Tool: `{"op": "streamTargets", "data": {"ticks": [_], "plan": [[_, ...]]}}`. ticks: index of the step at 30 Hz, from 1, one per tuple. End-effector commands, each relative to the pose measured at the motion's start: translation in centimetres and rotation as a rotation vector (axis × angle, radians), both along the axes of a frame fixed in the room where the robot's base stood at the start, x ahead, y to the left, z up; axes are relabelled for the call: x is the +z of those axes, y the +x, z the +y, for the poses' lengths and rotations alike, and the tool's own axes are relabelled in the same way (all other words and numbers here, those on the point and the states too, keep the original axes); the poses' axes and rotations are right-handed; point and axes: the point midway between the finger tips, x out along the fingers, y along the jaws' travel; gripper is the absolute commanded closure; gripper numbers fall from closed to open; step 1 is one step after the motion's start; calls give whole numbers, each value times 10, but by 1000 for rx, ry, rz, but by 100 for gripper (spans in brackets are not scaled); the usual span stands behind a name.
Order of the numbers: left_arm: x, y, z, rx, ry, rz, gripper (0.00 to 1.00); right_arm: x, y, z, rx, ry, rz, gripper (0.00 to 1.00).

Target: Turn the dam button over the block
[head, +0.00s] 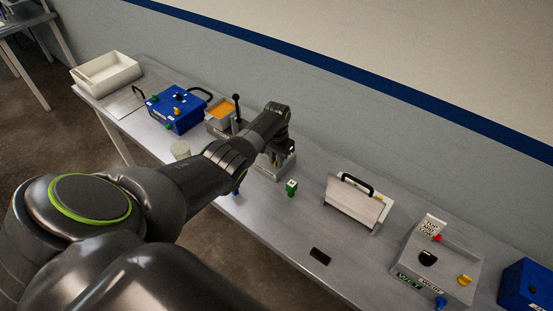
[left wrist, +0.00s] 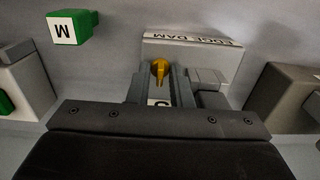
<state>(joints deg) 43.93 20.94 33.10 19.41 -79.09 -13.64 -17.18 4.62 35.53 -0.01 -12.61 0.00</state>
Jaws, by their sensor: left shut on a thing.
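My left gripper (head: 279,160) reaches down over a grey dam fixture (head: 268,171) on the bench. The left wrist view shows this fixture with a white plate (left wrist: 205,47) lettered "EDGE DAM", upside down. A yellow dam button (left wrist: 160,69) stands between my left fingertips (left wrist: 159,82), which are shut on it. A pale block face with a dark letter (left wrist: 158,103) shows just below the button, partly hidden by the gripper. My right gripper is not in view.
A blue box (head: 177,112), an orange-filled tub (head: 222,113) and a white tray (head: 106,74) stand farther left. To the right are a handled metal plate (head: 352,203), a grey control box (head: 432,268) and a dark flat piece (head: 320,256). The wall runs behind.

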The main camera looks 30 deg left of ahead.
Motion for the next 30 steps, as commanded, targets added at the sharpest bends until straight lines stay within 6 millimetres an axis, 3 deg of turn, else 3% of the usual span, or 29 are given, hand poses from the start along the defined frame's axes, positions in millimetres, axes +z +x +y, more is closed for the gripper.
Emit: {"op": "streamTargets", "data": {"ticks": [12, 13, 15, 25, 30], "plan": [[1, 1, 0, -8, 1, -2, 100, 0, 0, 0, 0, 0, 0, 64], [1, 1, 0, -8, 1, -2, 80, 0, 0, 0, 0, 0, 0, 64], [1, 1, 0, -8, 1, -2, 72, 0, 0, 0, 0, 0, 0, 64], [2, 1, 0, -7, 1, -2, 72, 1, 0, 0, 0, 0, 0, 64], [16, 1, 1, -7, 1, -3, 72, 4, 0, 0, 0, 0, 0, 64]]}}
